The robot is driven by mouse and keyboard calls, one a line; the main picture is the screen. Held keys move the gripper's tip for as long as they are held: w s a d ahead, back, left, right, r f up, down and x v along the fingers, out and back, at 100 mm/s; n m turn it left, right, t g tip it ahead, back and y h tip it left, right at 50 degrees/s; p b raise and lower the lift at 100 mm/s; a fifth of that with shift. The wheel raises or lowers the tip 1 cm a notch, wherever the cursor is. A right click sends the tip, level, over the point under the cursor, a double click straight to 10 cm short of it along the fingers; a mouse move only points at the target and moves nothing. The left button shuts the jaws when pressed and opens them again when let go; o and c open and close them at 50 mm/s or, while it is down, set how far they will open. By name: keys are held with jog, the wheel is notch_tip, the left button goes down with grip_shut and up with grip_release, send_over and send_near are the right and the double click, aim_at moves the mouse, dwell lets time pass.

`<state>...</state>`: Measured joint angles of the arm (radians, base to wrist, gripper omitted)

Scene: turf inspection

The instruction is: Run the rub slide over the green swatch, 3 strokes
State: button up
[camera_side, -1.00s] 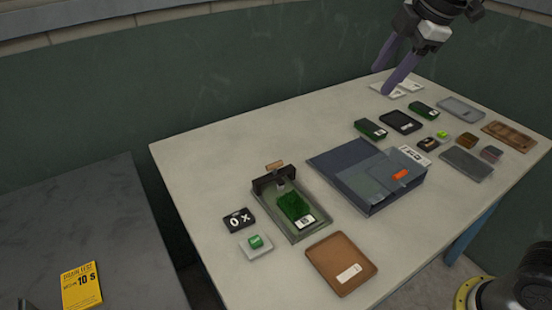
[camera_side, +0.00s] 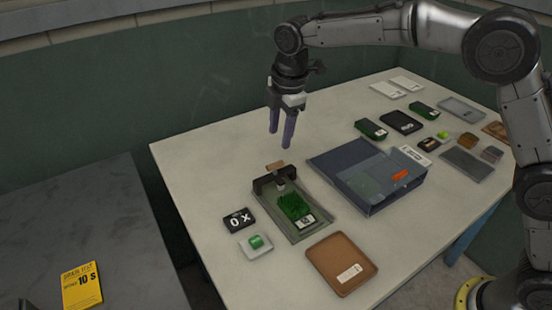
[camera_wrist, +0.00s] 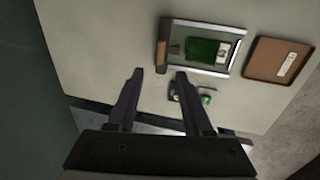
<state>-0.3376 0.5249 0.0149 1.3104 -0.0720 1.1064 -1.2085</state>
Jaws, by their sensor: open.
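The green swatch (camera_side: 295,207) lies in a shallow grey-green tray (camera_side: 318,236) near the table's middle left; a white label sits at its near end. The rub slide, a dark bridge with a tan wooden handle (camera_side: 275,168), stands at the tray's back end, beyond the swatch. In the wrist view the swatch (camera_wrist: 203,50) shows at the upper middle, with the handle (camera_wrist: 161,53) to its left. My gripper (camera_side: 282,140) is open and empty, fingers pointing down, in the air above and behind the handle. A counter (camera_side: 239,220) reading "0 x" lies left of the tray.
A green button on a white base (camera_side: 257,246) is near the counter. A brown tray (camera_side: 341,264) stands at the front, and a blue-grey box (camera_side: 367,176) stands right of the swatch tray. Several small trays and swatches fill the right. A yellow card (camera_side: 81,286) lies on the dark side surface.

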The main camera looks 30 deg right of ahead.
aim_at(275, 164)
jog(key=f, duration=0.3)
jog(key=w+f, duration=0.1)
jog(key=f, duration=0.2)
jog(key=w+f, duration=0.1)
jog(key=f, duration=0.2)
jog(key=shift+f, duration=0.25)
grip_shut()
jog(key=shift+r, duration=0.1)
dwell(0.9)
